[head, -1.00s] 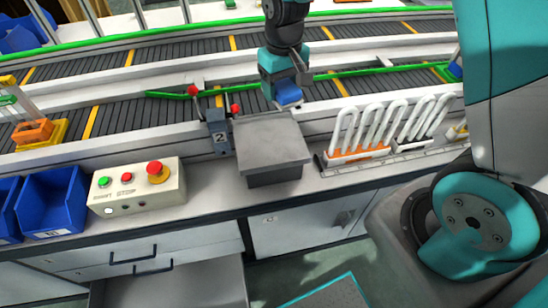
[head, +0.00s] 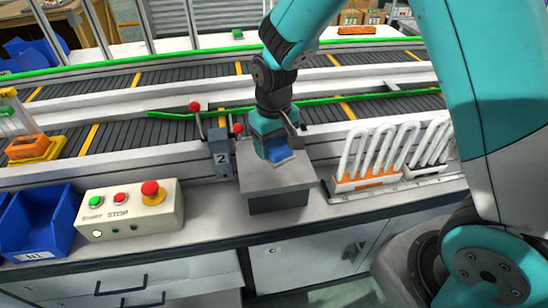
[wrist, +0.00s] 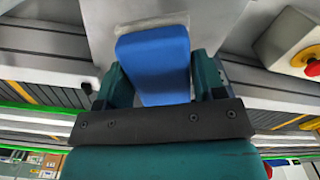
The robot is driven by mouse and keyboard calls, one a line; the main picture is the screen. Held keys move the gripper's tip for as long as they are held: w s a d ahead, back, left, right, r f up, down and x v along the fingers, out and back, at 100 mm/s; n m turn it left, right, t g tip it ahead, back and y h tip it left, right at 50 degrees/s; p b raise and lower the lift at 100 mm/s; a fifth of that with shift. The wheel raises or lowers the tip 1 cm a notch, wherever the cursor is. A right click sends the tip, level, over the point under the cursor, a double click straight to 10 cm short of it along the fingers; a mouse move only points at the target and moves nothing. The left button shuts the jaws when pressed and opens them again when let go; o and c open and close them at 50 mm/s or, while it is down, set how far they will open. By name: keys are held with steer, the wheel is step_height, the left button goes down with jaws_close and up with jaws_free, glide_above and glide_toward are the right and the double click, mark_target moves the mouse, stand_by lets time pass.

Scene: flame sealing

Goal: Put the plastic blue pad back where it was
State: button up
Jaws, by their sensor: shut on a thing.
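The blue plastic pad (head: 278,150) is held in my gripper (head: 273,154), over the top of the grey metal box (head: 262,180) on the bench. In the wrist view the blue pad (wrist: 153,62) lies between the two teal fingers of my gripper (wrist: 165,85), with a pale layer showing along its far edge. The pad is tilted in the head view. I cannot tell whether its lower edge touches the box top.
A control box (head: 130,206) with buttons and a blue bin (head: 42,220) stand to the left. A rack with white loops (head: 385,160) stands to the right. The conveyor (head: 185,132) runs behind, with a post marked 2 (head: 221,155) beside the box.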

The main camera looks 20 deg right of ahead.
mark_target(274, 142)
steer(key=shift+f, duration=2.45)
steer(key=shift+f, duration=0.15)
steer(key=o, duration=0.9)
step_height(274, 142, up, 12)
steer(key=shift+f+b, duration=0.1)
steer(key=shift+b, duration=0.25)
steer(key=s+a+r+n+y, duration=0.1)
steer(key=s+r, duration=0.2)
steer(key=s, duration=0.4)
steer(key=s+a+r+n+y, duration=0.1)
steer(key=s+a+r+n, duration=0.1)
steer(key=s, duration=0.5)
steer(key=s+a+r+n+y, duration=0.1)
steer(key=s+r+y, duration=0.1)
steer(key=s+r, duration=0.3)
steer(key=shift+s+a+n, duration=0.2)
steer(key=shift+s, duration=0.55)
steer(key=shift+s+a+n, duration=0.15)
steer(key=shift+s+n, duration=0.05)
steer(key=shift+s, duration=0.5)
